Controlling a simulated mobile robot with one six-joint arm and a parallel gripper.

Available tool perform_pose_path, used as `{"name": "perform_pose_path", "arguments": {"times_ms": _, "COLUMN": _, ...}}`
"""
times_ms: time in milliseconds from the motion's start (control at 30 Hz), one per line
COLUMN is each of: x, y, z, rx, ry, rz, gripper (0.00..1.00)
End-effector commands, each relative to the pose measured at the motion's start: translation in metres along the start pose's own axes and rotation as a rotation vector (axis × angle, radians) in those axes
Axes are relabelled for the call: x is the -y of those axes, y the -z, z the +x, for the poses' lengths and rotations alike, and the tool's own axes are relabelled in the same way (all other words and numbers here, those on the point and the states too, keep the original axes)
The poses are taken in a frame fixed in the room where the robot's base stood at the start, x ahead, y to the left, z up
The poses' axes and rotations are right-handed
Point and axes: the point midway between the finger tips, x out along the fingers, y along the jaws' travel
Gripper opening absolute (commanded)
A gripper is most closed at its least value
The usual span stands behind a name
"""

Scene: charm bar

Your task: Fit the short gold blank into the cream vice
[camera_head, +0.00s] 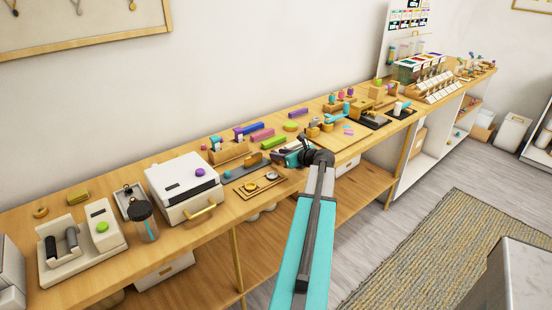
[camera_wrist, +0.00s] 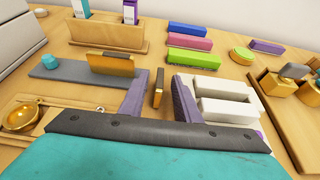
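My gripper (camera_wrist: 160,92) is low over the workbench, with its purple fingers apart. A short, narrow gold blank (camera_wrist: 158,88) stands on edge between the fingers, with a thin gap visible on each side. The cream vice (camera_wrist: 225,112), with two pale parallel jaws, is just right of the right finger. A longer gold blank (camera_wrist: 110,64) stands on a dark grey strip (camera_wrist: 62,68) to the left. In the head view my gripper (camera_head: 298,157) is over the bench; its fingertips and the vice are hard to make out there.
A wooden holder (camera_wrist: 108,32) with cards stands behind. Blue, pink and green bars (camera_wrist: 190,45) lie beyond the vice. A wooden tray with a gold bowl (camera_wrist: 20,113) is at left. Gold blocks (camera_wrist: 275,83) on a wooden board are at right. A white machine (camera_head: 185,185) stands farther left.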

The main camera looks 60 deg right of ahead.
Motion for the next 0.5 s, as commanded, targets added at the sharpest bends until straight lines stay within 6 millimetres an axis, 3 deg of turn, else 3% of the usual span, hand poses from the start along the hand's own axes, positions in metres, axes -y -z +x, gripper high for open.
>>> {"name": "perform_pose_path", "arguments": {"times_ms": 233, "x": -0.0003, "y": -0.0002, "z": 0.0, "rx": 0.0, "ry": 0.0, "rz": 0.0, "gripper": 0.28}}
{"name": "perform_pose_path", "arguments": {"times_ms": 400, "x": -0.0004, "y": -0.0003, "z": 0.0001, "rx": 0.0, "ry": -0.001, "rz": 0.0, "gripper": 0.0}}
{"name": "perform_pose_path", "arguments": {"times_ms": 500, "x": -0.0005, "y": -0.0003, "z": 0.0002, "rx": 0.0, "ry": -0.001, "rz": 0.0, "gripper": 0.0}}
